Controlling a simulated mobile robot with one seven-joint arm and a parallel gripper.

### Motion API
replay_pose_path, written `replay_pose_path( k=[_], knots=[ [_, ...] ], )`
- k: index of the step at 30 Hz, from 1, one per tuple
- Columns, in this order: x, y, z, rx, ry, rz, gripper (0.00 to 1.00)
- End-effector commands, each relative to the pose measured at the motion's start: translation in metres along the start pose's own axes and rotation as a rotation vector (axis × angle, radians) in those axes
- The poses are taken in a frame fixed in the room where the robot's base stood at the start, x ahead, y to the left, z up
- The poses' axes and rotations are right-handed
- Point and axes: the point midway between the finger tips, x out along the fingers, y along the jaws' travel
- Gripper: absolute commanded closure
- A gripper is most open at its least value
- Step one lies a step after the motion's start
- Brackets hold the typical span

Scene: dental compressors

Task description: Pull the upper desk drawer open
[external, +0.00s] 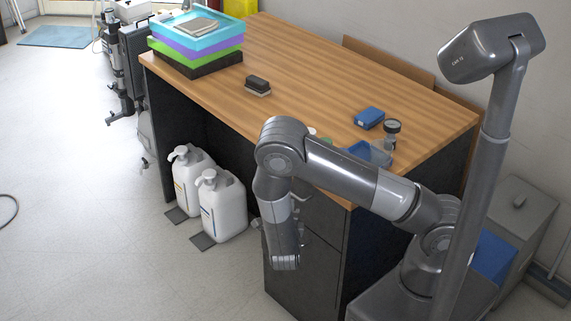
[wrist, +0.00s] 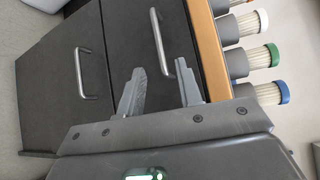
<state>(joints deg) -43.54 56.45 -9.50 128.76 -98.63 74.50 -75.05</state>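The desk's upper drawer (wrist: 138,35) is a dark front beside the wooden top edge, and it looks closed. Its silver bar handle (wrist: 158,42) runs lengthwise in the wrist view. My gripper (wrist: 160,68) is open and empty, its two fingers apart on either side of the handle's near end in the picture. I cannot tell how much depth separates fingertips and handle. The lower drawer (wrist: 55,85) also looks closed, with its own handle (wrist: 85,73). In the external view my arm hides much of the drawer fronts, and the fingers cannot be made out.
The wooden desk top (external: 300,70) carries stacked trays (external: 195,45), a dark block (external: 258,84), a blue box (external: 369,117) and a gauge (external: 391,130). White jugs (external: 220,207) stand below.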

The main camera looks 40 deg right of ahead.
Motion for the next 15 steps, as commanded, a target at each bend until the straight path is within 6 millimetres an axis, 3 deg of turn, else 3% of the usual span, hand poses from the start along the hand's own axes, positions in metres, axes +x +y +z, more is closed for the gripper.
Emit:
replay_pose_path(
  k=[5, 15],
  knots=[
    [0.014, 0.002, 0.0, -0.01, -0.005, -0.002, 0.68],
    [0.077, 0.002, 0.0, -0.008, -0.002, -0.001, 0.68]
  ],
)
